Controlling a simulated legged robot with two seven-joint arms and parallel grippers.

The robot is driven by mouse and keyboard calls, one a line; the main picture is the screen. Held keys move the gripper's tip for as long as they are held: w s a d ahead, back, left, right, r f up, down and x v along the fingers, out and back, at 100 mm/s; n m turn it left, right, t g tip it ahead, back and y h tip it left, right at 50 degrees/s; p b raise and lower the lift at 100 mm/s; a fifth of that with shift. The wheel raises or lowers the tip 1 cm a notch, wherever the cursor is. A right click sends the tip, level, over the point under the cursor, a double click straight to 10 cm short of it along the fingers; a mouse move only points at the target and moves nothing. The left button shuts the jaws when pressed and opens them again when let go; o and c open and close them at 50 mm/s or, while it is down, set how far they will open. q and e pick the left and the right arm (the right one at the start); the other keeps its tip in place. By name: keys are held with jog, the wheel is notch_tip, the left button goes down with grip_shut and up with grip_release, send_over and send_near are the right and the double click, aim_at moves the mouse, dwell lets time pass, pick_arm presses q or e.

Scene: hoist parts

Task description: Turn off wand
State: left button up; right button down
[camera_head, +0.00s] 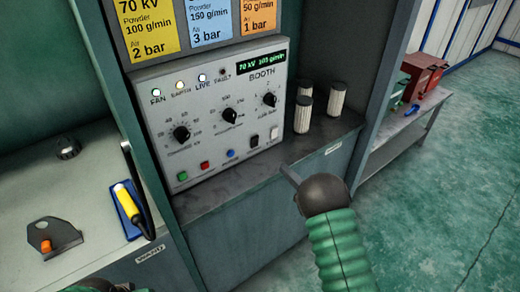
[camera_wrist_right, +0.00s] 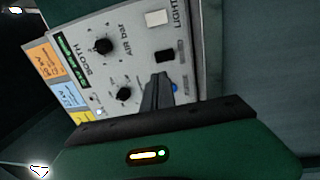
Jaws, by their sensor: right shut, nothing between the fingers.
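A yellow and black wand (camera_head: 127,197) lies on a blue holder (camera_head: 118,212) on the left bench. The grey booth control panel (camera_head: 160,95) has a lit display, dials, small lamps and a lower row with green, red and blue buttons, a black switch (camera_head: 255,141) and a white switch (camera_head: 274,133). My right gripper (camera_head: 286,170) is shut and empty, in front of and below the panel's lower right. In the right wrist view its closed fingers (camera_wrist_right: 158,92) overlap the panel near the blue button (camera_wrist_right: 174,87); contact cannot be told. My left gripper shows only partly at the bottom left edge.
Several white cylinders (camera_head: 337,99) stand on the ledge right of the panel. A bracket with an orange part (camera_head: 46,236) and a black knob (camera_head: 68,147) lie on the left bench. A red box (camera_head: 424,70) stands on the right bench. Open floor lies at right.

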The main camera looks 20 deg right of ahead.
aim_at(257, 138)
jog(key=shift+w+d, duration=0.1)
jog(key=shift+w, duration=0.05)
jog(key=x, duration=1.3)
jog(key=shift+w+b, duration=0.3)
jog(key=shift+w, duration=0.1)
jog(key=shift+w+a+r+b, duration=0.1)
jog(key=shift+w+a+b, duration=0.15)
jog(key=shift+b, duration=0.35)
jog(key=shift+s+r+g+p, duration=0.1)
jog(key=shift+r+g+p, duration=0.2)
jog(key=shift+r+p, duration=0.55)
jog(key=shift+f+b, duration=0.2)
jog(key=shift+b, duration=0.1)
